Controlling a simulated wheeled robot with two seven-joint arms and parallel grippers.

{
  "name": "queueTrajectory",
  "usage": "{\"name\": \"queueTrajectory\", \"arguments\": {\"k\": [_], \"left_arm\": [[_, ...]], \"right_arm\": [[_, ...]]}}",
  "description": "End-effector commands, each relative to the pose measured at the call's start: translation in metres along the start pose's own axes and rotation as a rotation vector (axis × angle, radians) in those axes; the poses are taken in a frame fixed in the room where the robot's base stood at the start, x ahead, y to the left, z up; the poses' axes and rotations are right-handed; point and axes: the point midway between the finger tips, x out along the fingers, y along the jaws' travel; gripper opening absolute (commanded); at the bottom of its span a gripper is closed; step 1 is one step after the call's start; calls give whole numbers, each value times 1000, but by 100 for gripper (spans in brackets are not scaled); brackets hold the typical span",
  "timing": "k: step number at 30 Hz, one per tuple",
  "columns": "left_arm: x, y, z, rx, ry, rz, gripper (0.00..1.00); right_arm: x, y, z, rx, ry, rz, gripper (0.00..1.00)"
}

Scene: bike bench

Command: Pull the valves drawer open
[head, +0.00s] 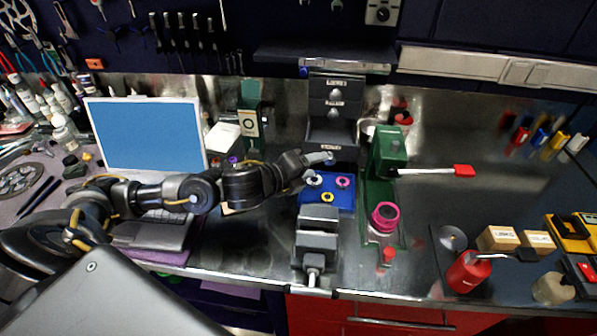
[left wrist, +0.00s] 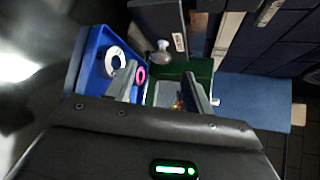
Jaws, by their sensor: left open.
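A dark grey drawer cabinet (head: 335,92) stands at the back middle of the bench, with small label plates too small to read. Its lowest drawer (head: 331,147) appears to stick out, with a dark gap above its front. My left gripper (head: 322,158) is just in front of that drawer, pointing right. In the left wrist view its two fingers (left wrist: 160,88) are apart with nothing gripped between them. A drawer front with a label (left wrist: 179,42) and a round knob (left wrist: 162,46) show beyond the fingertips. I cannot tell whether a finger touches the drawer. My right gripper is not in view.
A blue tray (head: 342,203) with coloured rings lies below the gripper. A grey vise (head: 317,232) stands in front of it. A green stand (head: 385,155) is close on the right. A laptop (head: 146,135) is at left. The bench's right middle is mostly clear.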

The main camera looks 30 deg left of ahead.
Motion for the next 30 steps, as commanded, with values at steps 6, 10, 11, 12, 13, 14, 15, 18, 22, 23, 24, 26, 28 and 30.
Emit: {"name": "queueTrajectory", "arguments": {"k": [6, 10, 11, 12, 13, 14, 15, 18, 22, 23, 24, 26, 28, 30], "left_arm": [[-40, 2, 0, 1, 0, 1, 52], [-53, 2, 0, 0, 0, 0, 52], [-55, 2, 0, -1, -1, 1, 52], [-57, 1, 0, -1, -1, 1, 52], [-58, 1, 1, -1, -1, 1, 52], [-58, 1, 1, -1, -1, 1, 52], [-59, 1, 1, -1, -1, 0, 52], [-59, 0, 1, -2, -1, 0, 52], [-59, 0, 1, -2, -1, 0, 52], [-59, 0, 1, -1, -1, 0, 52], [-59, 0, 1, -1, -1, 0, 52], [-59, 0, 1, -1, -1, 0, 52], [-59, 0, 1, -1, -1, 0, 52], [-58, 0, 1, -1, 0, 0, 52]], "right_arm": [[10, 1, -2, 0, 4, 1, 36], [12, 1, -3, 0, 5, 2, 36], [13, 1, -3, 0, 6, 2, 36], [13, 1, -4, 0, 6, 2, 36], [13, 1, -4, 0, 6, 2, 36], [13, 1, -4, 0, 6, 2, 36], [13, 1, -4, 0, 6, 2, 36], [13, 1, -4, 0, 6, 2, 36], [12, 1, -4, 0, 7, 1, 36], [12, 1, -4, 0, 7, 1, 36], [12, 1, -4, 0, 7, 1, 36], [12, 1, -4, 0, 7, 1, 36], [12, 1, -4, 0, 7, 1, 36], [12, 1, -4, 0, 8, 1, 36]]}}
